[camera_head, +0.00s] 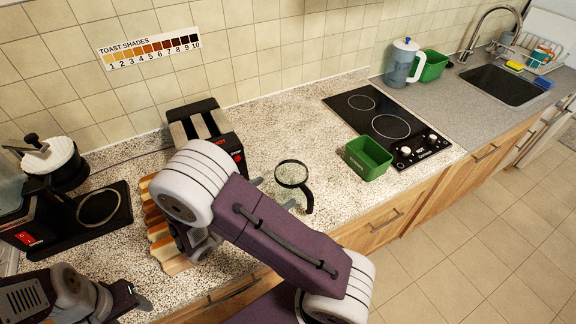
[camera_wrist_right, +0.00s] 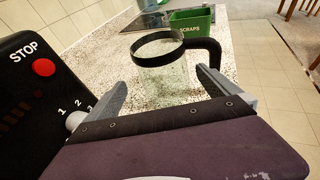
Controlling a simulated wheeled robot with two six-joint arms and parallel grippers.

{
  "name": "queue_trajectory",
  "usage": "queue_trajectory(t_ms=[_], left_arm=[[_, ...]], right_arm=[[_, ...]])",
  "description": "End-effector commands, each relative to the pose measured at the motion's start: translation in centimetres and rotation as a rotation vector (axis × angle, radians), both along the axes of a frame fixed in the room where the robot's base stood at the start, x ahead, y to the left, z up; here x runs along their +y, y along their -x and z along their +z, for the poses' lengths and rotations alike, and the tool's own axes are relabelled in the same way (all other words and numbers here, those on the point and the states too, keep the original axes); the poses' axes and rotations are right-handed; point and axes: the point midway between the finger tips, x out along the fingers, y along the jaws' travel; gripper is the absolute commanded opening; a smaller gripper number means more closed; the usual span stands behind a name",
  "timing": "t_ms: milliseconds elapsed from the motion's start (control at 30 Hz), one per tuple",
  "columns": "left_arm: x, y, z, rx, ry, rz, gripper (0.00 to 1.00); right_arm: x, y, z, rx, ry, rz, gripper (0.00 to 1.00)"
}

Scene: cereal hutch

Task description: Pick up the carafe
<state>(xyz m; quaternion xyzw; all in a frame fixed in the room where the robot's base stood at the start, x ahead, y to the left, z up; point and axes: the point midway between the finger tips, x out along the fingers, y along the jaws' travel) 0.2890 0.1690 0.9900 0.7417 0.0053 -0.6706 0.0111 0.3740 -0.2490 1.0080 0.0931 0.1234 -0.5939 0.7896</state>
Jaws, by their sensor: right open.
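The carafe (camera_head: 291,175) is clear glass with a black rim and a black handle, and stands upright on the speckled counter, right of the toaster. In the right wrist view the carafe (camera_wrist_right: 165,80) is ahead, with its handle to the right. My right gripper (camera_head: 273,194) is open beside it, partly hidden by my right arm. In the wrist view the right gripper's fingers (camera_wrist_right: 163,92) show to the left and right of the glass, and nothing is gripped. My left gripper (camera_head: 138,300) is at the lower left, away from the carafe; its jaws are unclear.
The toaster (camera_head: 208,130) is close to the left; its STOP panel (camera_wrist_right: 35,70) fills the wrist view's left side. A green scraps bin (camera_head: 368,158) and black cooktop (camera_head: 375,118) stand to the right. Bread slices (camera_head: 160,235) lie under my right arm. A coffee maker (camera_head: 50,225) is at left.

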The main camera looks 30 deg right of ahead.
Motion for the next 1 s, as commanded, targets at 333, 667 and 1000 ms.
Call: queue_trajectory(t_ms=[333, 667, 1000], left_arm=[[0.0, 0.0, 0.5, 0.0, 0.0, 0.0, 0.58], [0.0, 0.0, 1.3, 0.0, 0.0, 0.0, 0.58], [0.0, 0.0, 1.4, 0.0, 0.0, 0.0, 0.58]], right_arm=[[-3.1, -0.8, -0.9, 0.002, 0.003, -0.001, 1.0], [-6.3, -1.3, -1.8, 0.005, 0.001, -0.005, 1.0], [-8.4, -2.1, -2.8, 0.001, 0.0, 0.001, 1.0]])
